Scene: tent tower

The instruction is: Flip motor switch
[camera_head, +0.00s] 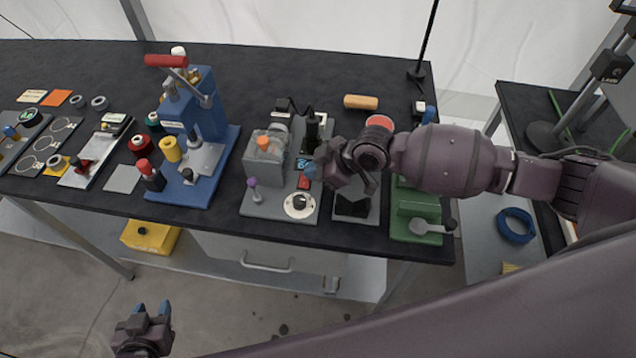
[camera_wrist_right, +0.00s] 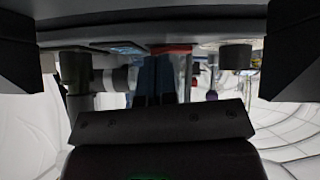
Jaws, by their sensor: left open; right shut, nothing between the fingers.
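A grey machine (camera_head: 262,205) stands on the black bench, with a purple-knobbed lever (camera_head: 252,183), an orange knob (camera_head: 263,143) and a round white dial with a black knob (camera_head: 298,203). A small red switch block (camera_head: 304,182) sits on its plate above the dial; it looks like the motor switch. A red part also shows in the right wrist view (camera_wrist_right: 172,48), just beyond the fingers. My right gripper (camera_head: 308,171) is shut and empty, its blue fingertips at or just above the red block; contact cannot be told. My left gripper (camera_head: 151,309) is open and empty, low before the bench.
A blue press (camera_head: 215,165) with a red handle stands left of the machine. A green fixture (camera_head: 405,215) stands to the right, under my right arm. A wooden cylinder (camera_head: 360,102) lies behind.

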